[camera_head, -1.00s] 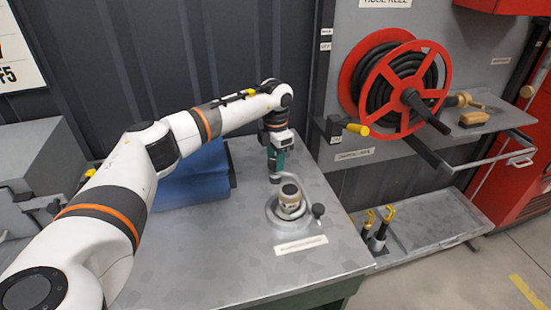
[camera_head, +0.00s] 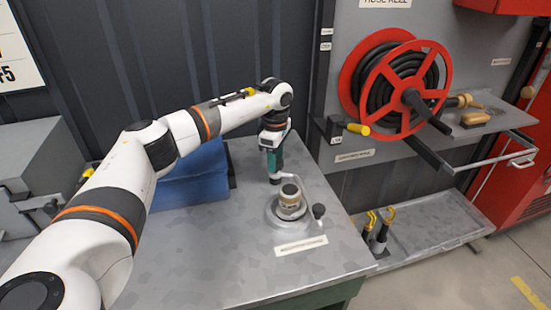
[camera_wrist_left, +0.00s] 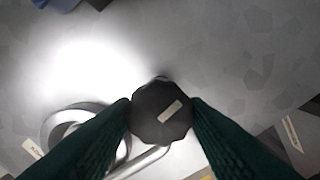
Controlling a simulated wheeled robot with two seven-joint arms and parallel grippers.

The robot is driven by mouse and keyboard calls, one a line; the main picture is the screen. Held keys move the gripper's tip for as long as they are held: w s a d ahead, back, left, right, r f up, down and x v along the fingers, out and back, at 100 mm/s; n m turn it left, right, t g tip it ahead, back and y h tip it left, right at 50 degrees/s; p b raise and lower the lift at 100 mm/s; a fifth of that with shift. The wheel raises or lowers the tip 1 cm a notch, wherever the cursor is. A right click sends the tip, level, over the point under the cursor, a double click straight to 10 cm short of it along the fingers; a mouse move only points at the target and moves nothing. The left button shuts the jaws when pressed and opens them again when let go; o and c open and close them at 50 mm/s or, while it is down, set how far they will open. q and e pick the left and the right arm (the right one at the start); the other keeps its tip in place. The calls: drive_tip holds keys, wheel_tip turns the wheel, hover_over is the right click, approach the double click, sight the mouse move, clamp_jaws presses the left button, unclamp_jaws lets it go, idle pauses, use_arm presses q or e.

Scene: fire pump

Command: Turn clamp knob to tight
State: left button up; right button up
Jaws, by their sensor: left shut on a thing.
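The clamp fixture (camera_head: 277,226) is a round metal base on the workbench with a beige-and-grey coupling (camera_head: 290,199) standing in its middle. My left gripper (camera_head: 275,178) points down at the back left of the fixture. In the left wrist view, its green fingers (camera_wrist_left: 160,115) are shut on a dark faceted clamp knob (camera_wrist_left: 150,102) with a pale strip mark on top. A bent metal bar (camera_wrist_left: 146,160) runs beneath the knob beside a metal ring (camera_wrist_left: 62,122). A second dark knob (camera_head: 319,211) stands free at the fixture's right. My right gripper is not in view.
A label plate (camera_head: 301,246) lies in front of the fixture on the grey workbench (camera_head: 220,265). A blue folded thing (camera_head: 195,180) lies behind my left arm. A red hose reel (camera_head: 400,85) is mounted at the right. The bench front is clear.

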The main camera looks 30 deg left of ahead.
use_arm(q)
drive_tip(key=shift+w+r+m, duration=0.1)
drive_tip(key=shift+r+m, duration=0.05)
drive_tip(key=shift+m, duration=0.45)
drive_tip(key=o, duration=1)
wheel_tip(320, 180, up, 12)
drive_tip(key=shift+f+b, duration=0.1)
drive_tip(key=shift+b, duration=0.9)
